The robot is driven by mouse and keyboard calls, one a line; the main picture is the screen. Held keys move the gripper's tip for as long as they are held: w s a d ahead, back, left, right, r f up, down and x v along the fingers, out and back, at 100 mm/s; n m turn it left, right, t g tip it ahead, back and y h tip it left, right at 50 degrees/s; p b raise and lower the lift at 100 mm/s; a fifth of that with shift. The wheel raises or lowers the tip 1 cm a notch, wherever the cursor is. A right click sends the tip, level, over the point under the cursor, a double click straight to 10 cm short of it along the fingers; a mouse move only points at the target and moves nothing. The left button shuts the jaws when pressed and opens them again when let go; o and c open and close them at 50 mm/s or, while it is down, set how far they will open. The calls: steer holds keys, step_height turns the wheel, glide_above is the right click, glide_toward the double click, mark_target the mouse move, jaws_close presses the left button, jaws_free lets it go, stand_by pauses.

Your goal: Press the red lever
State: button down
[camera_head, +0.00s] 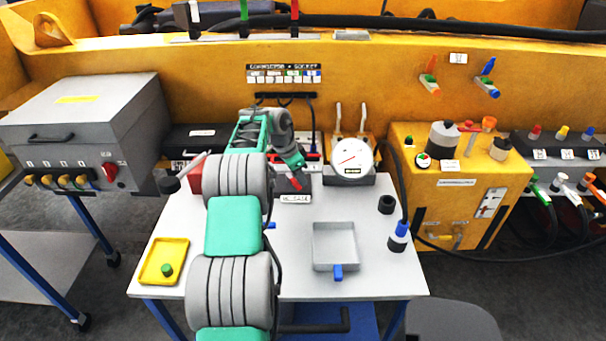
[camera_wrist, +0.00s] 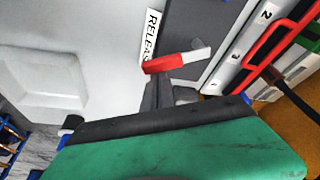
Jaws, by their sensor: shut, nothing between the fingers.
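A red lever (camera_wrist: 156,65) with a pale end shows in the wrist view, beside a grey block and a white label whose visible letters read "RELEAS". My gripper (camera_wrist: 157,88) is shut and empty, its dark fingers pointing at the lever. The fingertips overlap the lever's lower edge in the picture; I cannot tell whether they touch it. In the head view my gripper (camera_head: 300,165) is over the back of the white table, above the small release label (camera_head: 295,199).
A round gauge (camera_head: 351,158) stands right of my gripper. A grey square tray (camera_head: 335,245) and a yellow tray (camera_head: 163,262) lie on the white table. Another red lever (camera_head: 295,12) stands on the yellow casting behind. A panel with red and green parts (camera_wrist: 270,45) is close at right.

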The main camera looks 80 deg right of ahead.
mark_target(295, 186)
steer(key=w+a+m+p, duration=0.1)
steer(key=m, duration=0.1)
steer(key=shift+w+m+y, duration=0.15)
steer(key=shift+m+y, duration=0.15)
steer(key=shift+y, duration=0.1)
steer(key=shift+w+a, duration=0.5)
steer(key=shift+w, duration=0.25)
steer(key=shift+f, duration=0.1)
